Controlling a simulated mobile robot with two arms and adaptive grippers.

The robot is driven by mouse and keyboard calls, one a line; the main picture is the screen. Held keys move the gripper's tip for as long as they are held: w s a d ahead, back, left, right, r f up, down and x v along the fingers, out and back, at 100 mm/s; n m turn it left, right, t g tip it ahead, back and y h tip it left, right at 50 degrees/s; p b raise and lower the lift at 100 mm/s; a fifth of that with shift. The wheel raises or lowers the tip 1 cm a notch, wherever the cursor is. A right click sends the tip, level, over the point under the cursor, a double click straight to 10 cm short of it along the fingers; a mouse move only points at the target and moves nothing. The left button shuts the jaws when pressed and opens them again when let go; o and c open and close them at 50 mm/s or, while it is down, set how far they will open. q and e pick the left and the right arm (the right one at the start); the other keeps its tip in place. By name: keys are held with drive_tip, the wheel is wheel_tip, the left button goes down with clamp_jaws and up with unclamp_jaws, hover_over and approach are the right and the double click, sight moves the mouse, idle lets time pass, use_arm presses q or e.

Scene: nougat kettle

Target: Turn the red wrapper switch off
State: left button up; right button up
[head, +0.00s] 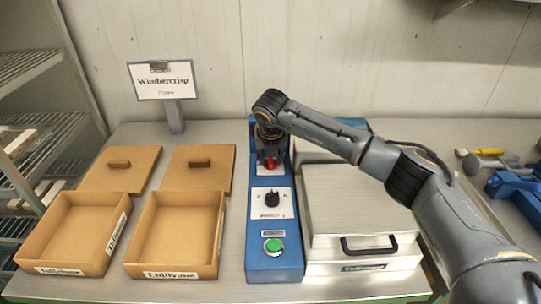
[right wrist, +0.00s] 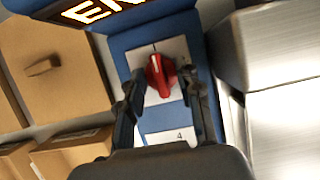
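The red wrapper switch (right wrist: 161,75) is a rotary knob on a white plate on the blue control panel (head: 258,228). In the right wrist view its pale pointer line points roughly up, slightly left, near a dark tick on the plate. My right gripper (right wrist: 163,84) is open, one finger on each side of the knob, with small gaps visible. In the head view my right gripper (head: 270,148) hangs over the panel's far part, and the red knob (head: 270,164) is partly hidden below it. My left gripper is out of view.
A black knob (head: 272,199) and a green button (head: 272,246) sit nearer on the panel. Open cardboard boxes (head: 141,236) and their lids (head: 200,182) lie to the left. A metal case (head: 350,198) with a black handle stands close on the right, under my right arm.

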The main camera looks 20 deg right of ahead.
clamp_jaws()
